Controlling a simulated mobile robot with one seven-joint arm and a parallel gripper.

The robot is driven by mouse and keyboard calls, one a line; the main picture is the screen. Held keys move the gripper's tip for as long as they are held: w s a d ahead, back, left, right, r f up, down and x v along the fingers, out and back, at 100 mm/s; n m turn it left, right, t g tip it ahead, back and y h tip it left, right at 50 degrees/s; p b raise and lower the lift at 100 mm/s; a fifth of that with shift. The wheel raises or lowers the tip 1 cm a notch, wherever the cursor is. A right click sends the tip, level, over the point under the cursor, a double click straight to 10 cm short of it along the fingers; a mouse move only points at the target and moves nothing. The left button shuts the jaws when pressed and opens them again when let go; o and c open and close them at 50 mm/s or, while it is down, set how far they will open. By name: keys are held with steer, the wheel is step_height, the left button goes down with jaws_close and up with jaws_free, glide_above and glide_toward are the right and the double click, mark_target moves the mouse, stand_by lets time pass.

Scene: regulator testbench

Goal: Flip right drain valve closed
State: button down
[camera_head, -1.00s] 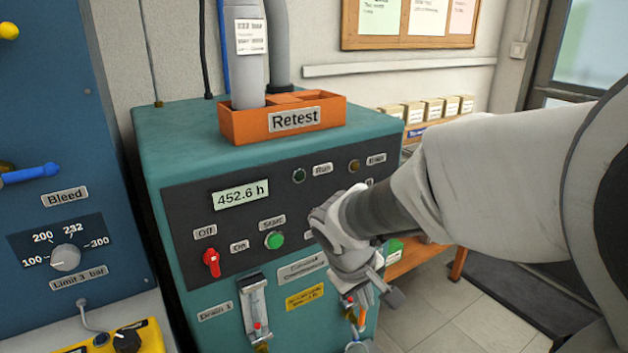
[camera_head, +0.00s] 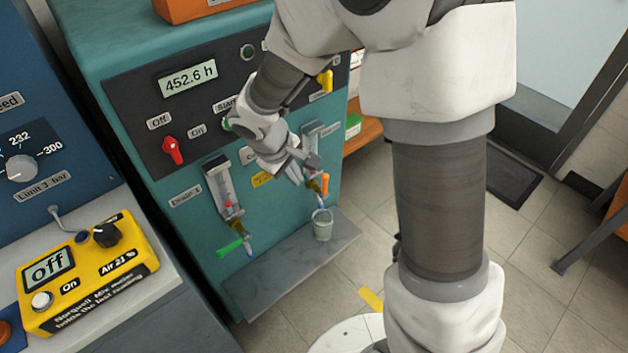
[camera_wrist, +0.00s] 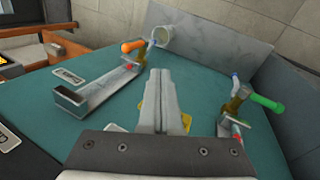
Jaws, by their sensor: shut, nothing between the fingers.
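The right drain valve has an orange handle (camera_head: 325,183), which looks roughly upright in the head view. In the wrist view the orange handle (camera_wrist: 132,46) points left from its brass body, beside the metal cup. My gripper (camera_head: 306,168) is just left of and slightly above this valve, in front of the teal panel. In the wrist view my gripper (camera_wrist: 172,80) is shut and empty, its fingers apart from the handle. The left drain valve has a green handle (camera_head: 229,246) pointing left; it also shows in the wrist view (camera_wrist: 267,103). My gripper partly hides the right flow gauge.
A left flow gauge (camera_head: 221,187) sits above the green valve. A yellow meter box (camera_head: 85,275) stands on the left bench.

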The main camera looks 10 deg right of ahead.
mark_target(324, 179)
steer(key=w+d+f+b, duration=0.4)
steer(key=w+d+f, duration=0.1)
steer(key=f, duration=0.4)
steer(key=shift+d+f, duration=0.2)
steer(key=shift+d, duration=0.2)
steer(key=shift+w+d+r, duration=0.15)
steer(key=shift+w+d, duration=0.15)
steer(key=shift+d, duration=0.15)
steer(key=shift+w+d+r, duration=0.15)
steer(key=shift+w+d, duration=0.1)
steer(key=shift+d, duration=0.2)
